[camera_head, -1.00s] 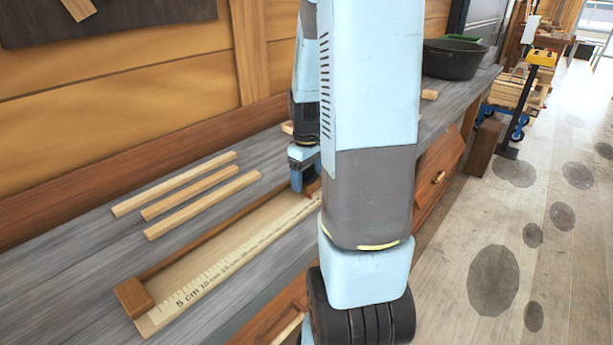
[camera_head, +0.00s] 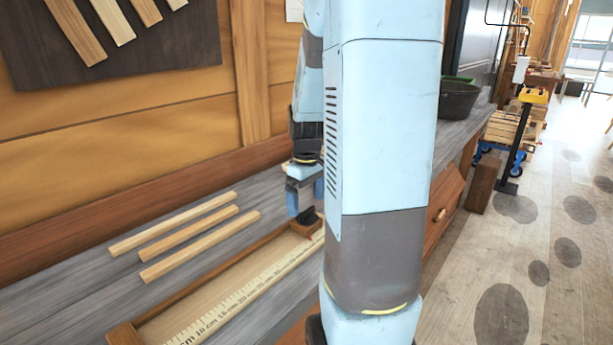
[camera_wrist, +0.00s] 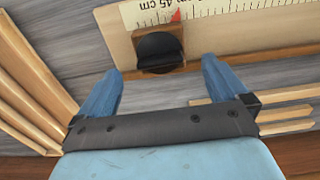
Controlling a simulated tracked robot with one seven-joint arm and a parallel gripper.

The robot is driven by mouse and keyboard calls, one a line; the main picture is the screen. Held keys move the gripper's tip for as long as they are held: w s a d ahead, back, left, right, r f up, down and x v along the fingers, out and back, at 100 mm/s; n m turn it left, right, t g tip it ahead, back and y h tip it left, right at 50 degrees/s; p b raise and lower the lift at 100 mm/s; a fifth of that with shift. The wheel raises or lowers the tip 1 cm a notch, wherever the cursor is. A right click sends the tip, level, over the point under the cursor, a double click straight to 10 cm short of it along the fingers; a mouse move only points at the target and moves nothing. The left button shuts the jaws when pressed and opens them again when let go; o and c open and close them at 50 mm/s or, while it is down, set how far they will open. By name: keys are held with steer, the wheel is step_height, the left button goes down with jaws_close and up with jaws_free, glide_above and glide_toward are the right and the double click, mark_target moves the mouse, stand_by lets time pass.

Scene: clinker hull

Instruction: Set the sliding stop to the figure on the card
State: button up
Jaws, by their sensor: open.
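The sliding stop has a round black knob (camera_wrist: 160,50) and a small red pointer (camera_wrist: 176,15). In the head view the red pointer (camera_head: 309,235) shows on the wooden measuring trough (camera_head: 125,335), partly behind my arm. My gripper (camera_wrist: 160,80) is open and empty, its blue fingers apart on either side of the knob and clear of it. It also shows above the stop in the head view (camera_head: 305,205). I see no readable figure card.
Loose wooden strips (camera_head: 190,232) lie on the grey bench behind the trough. A dark board (camera_head: 120,50) with wood pieces and part of a white sheet (camera_head: 294,10) are on the wall. A black tub (camera_head: 458,100) stands farther along the bench.

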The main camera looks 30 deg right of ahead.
step_height(320, 180, up, 8)
steer(key=shift+f, duration=0.2)
stand_by(0.6)
